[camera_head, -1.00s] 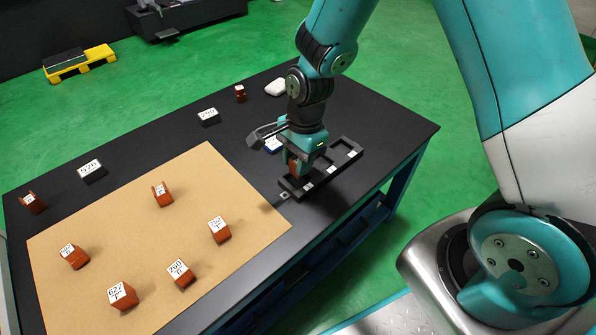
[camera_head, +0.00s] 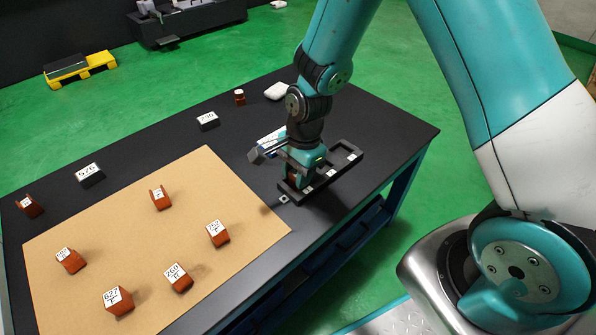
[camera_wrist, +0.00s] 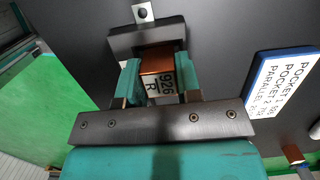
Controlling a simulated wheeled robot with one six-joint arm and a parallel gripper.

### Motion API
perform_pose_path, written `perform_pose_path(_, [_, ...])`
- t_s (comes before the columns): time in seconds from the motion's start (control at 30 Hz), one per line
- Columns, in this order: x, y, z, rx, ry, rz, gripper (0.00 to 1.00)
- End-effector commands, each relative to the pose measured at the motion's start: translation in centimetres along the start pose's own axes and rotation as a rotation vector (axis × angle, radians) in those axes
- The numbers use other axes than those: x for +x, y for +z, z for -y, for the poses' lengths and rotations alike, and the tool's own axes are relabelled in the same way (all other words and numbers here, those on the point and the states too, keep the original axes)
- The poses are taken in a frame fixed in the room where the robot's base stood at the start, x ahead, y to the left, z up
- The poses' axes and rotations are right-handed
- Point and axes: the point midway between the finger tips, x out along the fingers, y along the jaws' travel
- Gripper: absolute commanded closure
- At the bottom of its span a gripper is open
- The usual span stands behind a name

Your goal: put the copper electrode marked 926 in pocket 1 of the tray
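The copper electrode marked 926 (camera_wrist: 160,72), with an R below the number, sits between the teal fingers of my gripper (camera_wrist: 158,88) in the wrist view. The fingers press against its two sides. In the head view my gripper (camera_head: 299,178) is low over the left end of the dark tray (camera_head: 338,173), with a little of the copper showing. The tray's end wall (camera_wrist: 145,40) shows just beyond the electrode in the wrist view. The electrode's lower part is hidden, so I cannot tell whether it touches the pocket floor.
A blue-edged card with pocket text (camera_wrist: 283,85) lies beside the tray. Several copper electrodes, including 627 (camera_head: 117,300) and 260 (camera_head: 178,278), stand on the tan mat (camera_head: 130,235). Dark blocks marked 576 (camera_head: 90,174) and 250 (camera_head: 208,121) stand behind. A small marker (camera_head: 284,198) lies by the tray's left end.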

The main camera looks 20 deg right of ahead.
Motion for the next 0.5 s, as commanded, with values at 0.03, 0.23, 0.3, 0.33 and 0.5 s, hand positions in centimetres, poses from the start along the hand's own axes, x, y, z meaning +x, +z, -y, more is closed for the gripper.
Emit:
perform_pose_path(0.03, [1.18,-0.16,-0.29,0.001,0.008,-0.001,0.49])
perform_pose_path(0.23, [1.33,-0.19,-0.56,0.002,0.015,-0.001,0.43])
perform_pose_path(0.3, [1.35,-0.2,-0.59,0.002,0.016,-0.002,0.43])
perform_pose_path(0.33, [1.36,-0.2,-0.59,0.002,0.016,-0.002,0.43])
perform_pose_path(0.5, [1.02,-0.18,-0.59,0.003,0.016,-0.002,0.43])
